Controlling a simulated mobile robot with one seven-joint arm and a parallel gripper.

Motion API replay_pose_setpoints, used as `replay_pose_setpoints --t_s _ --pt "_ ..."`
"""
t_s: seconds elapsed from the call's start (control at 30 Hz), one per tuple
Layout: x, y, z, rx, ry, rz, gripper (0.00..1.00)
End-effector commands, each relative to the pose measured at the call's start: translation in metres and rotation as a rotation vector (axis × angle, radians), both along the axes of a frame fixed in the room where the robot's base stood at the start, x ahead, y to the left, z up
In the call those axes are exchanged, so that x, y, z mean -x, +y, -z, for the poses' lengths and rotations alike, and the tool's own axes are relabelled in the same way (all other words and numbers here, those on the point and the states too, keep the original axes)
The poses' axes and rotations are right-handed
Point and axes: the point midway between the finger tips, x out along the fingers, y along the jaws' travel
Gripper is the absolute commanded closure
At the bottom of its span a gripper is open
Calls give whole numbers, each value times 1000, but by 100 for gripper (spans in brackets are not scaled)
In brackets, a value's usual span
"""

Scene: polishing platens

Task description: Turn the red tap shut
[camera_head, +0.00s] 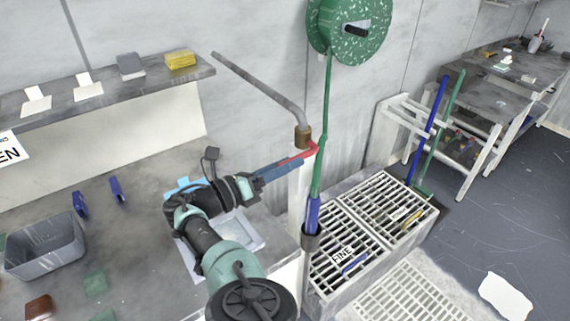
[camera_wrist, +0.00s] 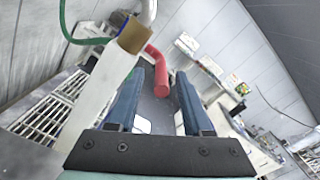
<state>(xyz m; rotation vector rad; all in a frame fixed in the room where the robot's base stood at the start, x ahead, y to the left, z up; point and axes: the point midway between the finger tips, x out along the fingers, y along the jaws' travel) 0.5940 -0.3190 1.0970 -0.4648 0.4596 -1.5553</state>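The red tap lever (camera_head: 312,147) is bent and joins a brass tap body (camera_head: 303,136) at the end of a grey pipe (camera_head: 262,87). In the wrist view the red lever (camera_wrist: 158,70) comes down from the brass body (camera_wrist: 134,35), and its free end appears between my fingertips. My gripper (camera_head: 293,165) has blue fingers pointing at the tap. In the wrist view my gripper (camera_wrist: 158,85) is open, with a gap on both sides of the lever. I cannot tell whether any finger touches it. In the head view my fingers lie close alongside the lever.
A white post (camera_head: 298,195) stands under the tap. A green hose (camera_head: 325,120) hangs from a reel (camera_head: 349,28) beside it, ending in a blue nozzle (camera_head: 313,214). Slatted grates (camera_head: 365,222) lie right. A grey bin (camera_head: 45,250) sits on the left counter, below a shelf (camera_head: 110,85).

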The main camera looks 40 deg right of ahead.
Motion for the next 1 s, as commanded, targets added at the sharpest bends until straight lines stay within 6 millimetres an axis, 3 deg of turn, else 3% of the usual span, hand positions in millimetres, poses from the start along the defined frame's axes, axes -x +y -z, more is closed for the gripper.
replay_pose_setpoints --t_s 0.23,0.37,0.8,1.0 --pt "0 1 -1 0 -1 0 50" --pt "-1 13 -1 -1 -1 -3 50" --pt "-4 104 2 -1 -1 -4 50" --pt "-4 126 2 -1 0 -1 50"
